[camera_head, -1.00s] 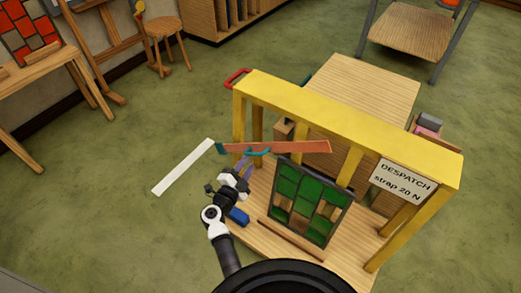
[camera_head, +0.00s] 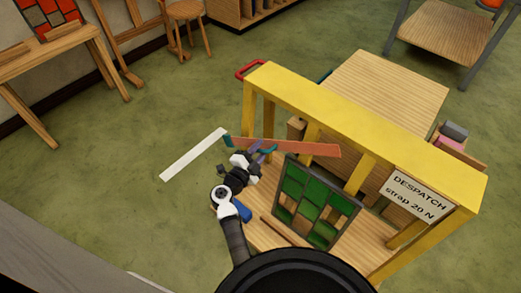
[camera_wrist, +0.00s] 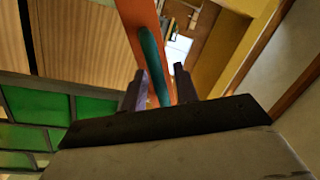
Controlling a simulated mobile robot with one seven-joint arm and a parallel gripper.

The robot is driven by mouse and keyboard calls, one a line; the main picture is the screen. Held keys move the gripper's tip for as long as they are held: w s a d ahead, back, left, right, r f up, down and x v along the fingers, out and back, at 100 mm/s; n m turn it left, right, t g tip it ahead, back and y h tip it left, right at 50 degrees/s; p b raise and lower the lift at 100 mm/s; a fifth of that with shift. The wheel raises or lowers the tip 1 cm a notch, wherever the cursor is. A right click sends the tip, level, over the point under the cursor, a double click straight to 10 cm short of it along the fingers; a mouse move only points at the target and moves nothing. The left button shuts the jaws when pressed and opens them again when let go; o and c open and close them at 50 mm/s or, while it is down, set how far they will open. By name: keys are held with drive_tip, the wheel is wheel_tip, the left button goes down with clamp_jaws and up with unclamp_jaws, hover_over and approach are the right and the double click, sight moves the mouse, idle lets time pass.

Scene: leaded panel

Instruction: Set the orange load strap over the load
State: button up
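My gripper (camera_head: 260,147) is at this handle. In the wrist view its two fingers (camera_wrist: 160,80) stand apart, one on each side of the handle, with a small gap showing on the right. The load, a green leaded panel (camera_head: 309,202), stands upright on a wooden base under the frame; its green panes show at left in the wrist view (camera_wrist: 40,105).
The yellow frame (camera_head: 350,115) stands over the panel, with a "DESPATCH strap 20 N" sign (camera_head: 411,196). A wooden table (camera_head: 385,82) stands behind. Open green floor lies at left.

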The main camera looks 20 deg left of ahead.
clamp_jaws()
